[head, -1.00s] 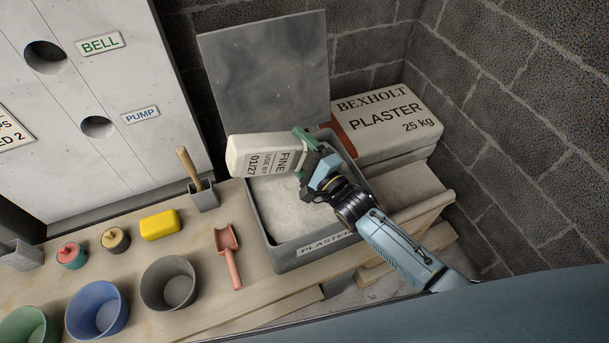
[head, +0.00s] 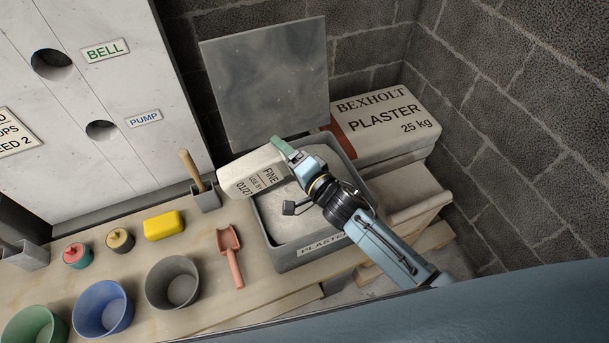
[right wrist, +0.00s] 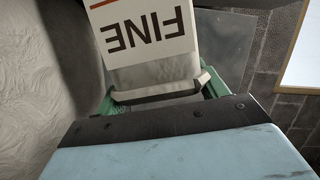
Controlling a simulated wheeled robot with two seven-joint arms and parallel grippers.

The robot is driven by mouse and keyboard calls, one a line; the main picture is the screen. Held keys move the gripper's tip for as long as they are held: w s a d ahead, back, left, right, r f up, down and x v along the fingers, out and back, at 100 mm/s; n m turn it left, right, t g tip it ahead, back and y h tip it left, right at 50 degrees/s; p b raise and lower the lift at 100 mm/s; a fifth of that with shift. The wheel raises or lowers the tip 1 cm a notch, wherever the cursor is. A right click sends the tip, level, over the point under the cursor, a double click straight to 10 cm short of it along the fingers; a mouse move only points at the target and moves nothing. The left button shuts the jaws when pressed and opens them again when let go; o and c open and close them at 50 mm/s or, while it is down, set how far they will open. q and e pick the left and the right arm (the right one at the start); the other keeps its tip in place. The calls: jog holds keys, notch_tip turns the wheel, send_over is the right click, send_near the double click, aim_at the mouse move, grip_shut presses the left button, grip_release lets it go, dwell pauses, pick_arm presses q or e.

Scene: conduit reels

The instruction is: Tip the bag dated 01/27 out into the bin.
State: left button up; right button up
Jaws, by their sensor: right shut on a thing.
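The bag dated 01/27 (head: 252,178), pale with a "FINE" label, is held sideways in my right gripper (head: 288,152). It lies over the back left part of the grey bin (head: 285,262) labelled "PLASTER", its far end pointing left over the bin's rim. In the right wrist view the bag (right wrist: 150,35) sits between the green fingers (right wrist: 165,95), which are shut on its end. Pale plaster (head: 312,222) shows inside the bin; no falling stream is visible. The bin's lid (head: 268,85) stands open behind. My left gripper is out of view.
A large Bexholt plaster bag (head: 385,125) lies behind the bin to the right. Left of the bin are a pink scoop (head: 231,255), a yellow block (head: 164,225), a grey holder with a wooden handle (head: 205,197) and several bowls. A block wall stands close on the right.

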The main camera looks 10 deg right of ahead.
aim_at(275, 149)
jog(key=shift+s+a+r+n+g+h+p, duration=0.15)
jog(key=shift+a+r+n+h+p, duration=0.15)
jog(key=shift+r+n+p, duration=0.8)
jog(key=shift+a+r+n+g+h+p, duration=0.25)
jog(key=shift+a+r+n+p, duration=0.2)
jog(key=shift+r+p, duration=1.25)
jog(key=shift+s+a+r+n+g+h+p, duration=0.1)
jog(key=shift+a+r+n+h+p, duration=0.45)
jog(key=shift+p, duration=1.5)
jog(key=shift+d+r+n+p, duration=0.1)
jog(key=shift+r+n+p, duration=0.3)
jog(key=shift+r+n, duration=0.1)
jog(key=shift+a+r+n+p, duration=0.35)
jog(key=shift+a+n+p, duration=0.1)
jog(key=shift+n, duration=0.15)
jog(key=shift+s+a+r+n+h, duration=0.15)
jog(key=shift+a+n+h, duration=0.15)
jog(key=shift+a, duration=0.15)
jog(key=shift+s+a+r+n+h, duration=0.1)
jog(key=shift+a+r+n+h, duration=0.1)
jog(key=shift+a+n, duration=0.15)
jog(key=a+n+b, duration=0.1)
jog(key=a+n+h+b, duration=0.1)
jog(key=a+n+b, duration=0.1)
jog(key=shift+s+a+f+h, duration=0.3)
jog(key=shift+s+a+f, duration=0.05)
jog(key=shift+a, duration=0.05)
jog(key=shift+a+n+b, duration=0.5)
jog(key=shift+n+b, duration=0.05)
jog(key=shift+b, duration=0.45)
